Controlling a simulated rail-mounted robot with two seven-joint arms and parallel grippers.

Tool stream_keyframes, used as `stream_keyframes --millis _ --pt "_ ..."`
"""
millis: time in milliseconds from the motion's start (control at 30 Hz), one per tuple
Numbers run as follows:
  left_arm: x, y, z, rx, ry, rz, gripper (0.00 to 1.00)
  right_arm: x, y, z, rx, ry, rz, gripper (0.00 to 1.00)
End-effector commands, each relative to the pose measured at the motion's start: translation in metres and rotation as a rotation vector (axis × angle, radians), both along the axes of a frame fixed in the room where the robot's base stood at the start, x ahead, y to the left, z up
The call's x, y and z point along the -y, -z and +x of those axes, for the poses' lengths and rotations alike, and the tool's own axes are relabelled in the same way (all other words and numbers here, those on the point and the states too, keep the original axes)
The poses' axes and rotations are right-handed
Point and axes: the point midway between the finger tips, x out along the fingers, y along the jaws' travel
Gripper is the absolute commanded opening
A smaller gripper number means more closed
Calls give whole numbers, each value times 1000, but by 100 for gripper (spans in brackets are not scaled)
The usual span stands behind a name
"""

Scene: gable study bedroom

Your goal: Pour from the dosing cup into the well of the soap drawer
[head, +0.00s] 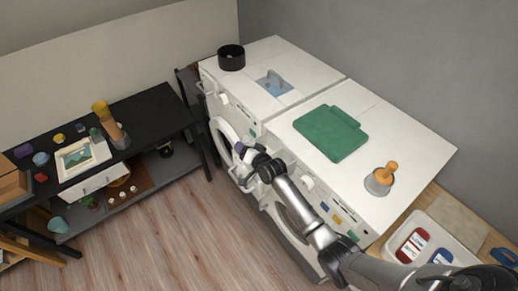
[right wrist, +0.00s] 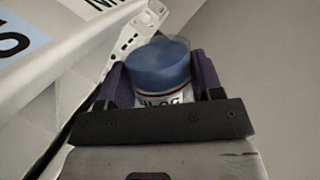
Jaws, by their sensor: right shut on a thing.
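In the right wrist view my right gripper (right wrist: 160,85) has its two purple fingers closed on the sides of a clear dosing cup (right wrist: 175,98) with blue contents (right wrist: 158,62). Printed letters show on the cup's side, partly hidden by the gripper. In the head view the right gripper (head: 243,155) is in front of the left white washing machine (head: 290,60), below its top edge; the cup is too small to make out there. I cannot clearly identify the soap drawer or its well. A white slotted part (right wrist: 130,38) lies just beyond the cup. My left gripper is not in view.
The machine tops carry a black pot (head: 231,58), a pale-blue patch (head: 273,83), a green folder-like thing (head: 328,133) and a grey cup with an orange handle (head: 380,179). A black desk (head: 150,108) with small items stands left. The floor (head: 150,220) between is clear.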

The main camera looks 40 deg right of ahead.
Motion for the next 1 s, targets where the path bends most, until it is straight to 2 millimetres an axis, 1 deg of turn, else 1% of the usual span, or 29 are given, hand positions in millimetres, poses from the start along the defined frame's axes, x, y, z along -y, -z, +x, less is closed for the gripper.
stream_keyframes --millis 367,1000 --pt "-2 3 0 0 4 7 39 1 -3 0 3 0 50 34" --pt "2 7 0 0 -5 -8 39 1 -7 0 6 1 137 34"
